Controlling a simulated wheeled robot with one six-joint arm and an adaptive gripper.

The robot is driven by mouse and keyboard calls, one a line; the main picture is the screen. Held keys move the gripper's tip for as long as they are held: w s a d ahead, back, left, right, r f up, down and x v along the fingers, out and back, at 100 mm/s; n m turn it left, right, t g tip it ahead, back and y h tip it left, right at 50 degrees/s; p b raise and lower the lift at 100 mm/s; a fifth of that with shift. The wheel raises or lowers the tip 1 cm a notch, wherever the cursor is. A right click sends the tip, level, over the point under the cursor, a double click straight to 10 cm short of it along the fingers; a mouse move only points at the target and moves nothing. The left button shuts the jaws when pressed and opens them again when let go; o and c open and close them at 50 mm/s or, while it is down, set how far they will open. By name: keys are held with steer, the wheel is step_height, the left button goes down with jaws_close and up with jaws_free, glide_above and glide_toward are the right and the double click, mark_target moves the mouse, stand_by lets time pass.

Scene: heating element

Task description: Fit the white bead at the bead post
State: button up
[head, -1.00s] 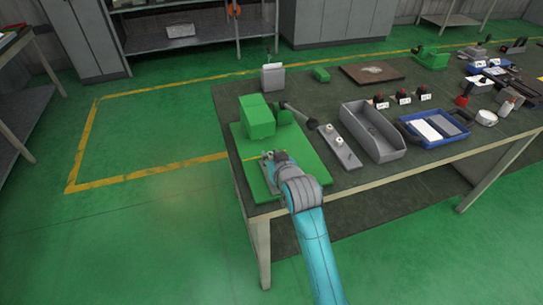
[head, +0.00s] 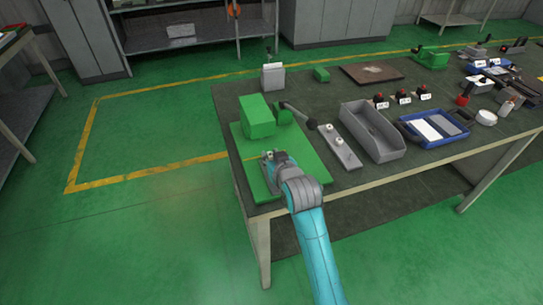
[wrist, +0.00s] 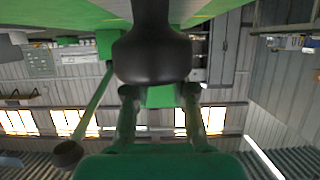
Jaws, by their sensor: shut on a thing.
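In the head view my gripper (head: 270,157) is low over the left part of a green base plate (head: 311,163), in front of a green block (head: 258,118). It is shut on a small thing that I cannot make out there. Small whitish pieces (head: 331,128) stand on a narrow grey plate (head: 346,154) to the right of the base plate. I cannot tell whether one is the white bead. The bead post cannot be told apart near my gripper. In the wrist view a dark rounded shape (wrist: 152,55) fills the upper middle and hides what lies behind it.
A lever with a dark knob (head: 312,124) reaches right from the green machine. A grey open bin (head: 385,146) and a blue tray (head: 464,121) stand further right. The table's front edge passes under my arm. A knob-ended rod (wrist: 67,153) shows in the wrist view.

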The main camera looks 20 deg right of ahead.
steer(key=shift+f, duration=1.5)
steer(key=o, duration=0.9)
steer(key=shift+f, duration=0.1)
